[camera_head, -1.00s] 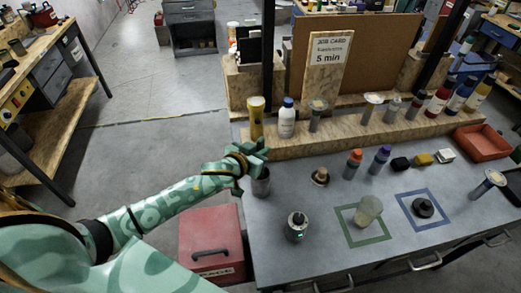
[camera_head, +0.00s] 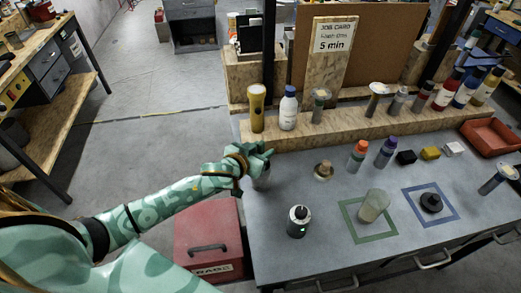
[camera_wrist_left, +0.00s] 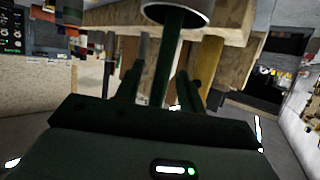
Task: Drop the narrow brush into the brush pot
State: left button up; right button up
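The brush pot (camera_head: 262,181) is a small grey metal cup at the left edge of the bench, partly hidden by my gripper. Its rim (camera_wrist_left: 150,12) shows at the top of the left wrist view. A dark green stick-like handle (camera_wrist_left: 172,60), apparently the narrow brush, runs from the pot's mouth to between my fingers. My left gripper (camera_head: 261,153) is right over the pot. In the left wrist view its two fingers stand apart, with a gap visible beside the handle, so it looks open. The brush's lower end is hidden. My right gripper is out of view.
A yellow torch (camera_head: 257,108) and white bottle (camera_head: 288,110) stand on the wooden ledge behind. A dark canister (camera_head: 298,222), orange-capped bottle (camera_head: 357,156) and tilted translucent cup (camera_head: 373,206) are to the right. A red toolbox (camera_head: 205,235) lies below the bench's left side.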

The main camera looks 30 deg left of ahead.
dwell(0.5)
pick_arm(q)
jog(key=s+a+p, duration=0.1)
jog(key=s+p, duration=0.2)
jog(key=s, duration=0.6)
jog(key=shift+a+p, duration=0.15)
jog(key=shift+p, duration=0.15)
jog(key=shift+s, duration=0.1)
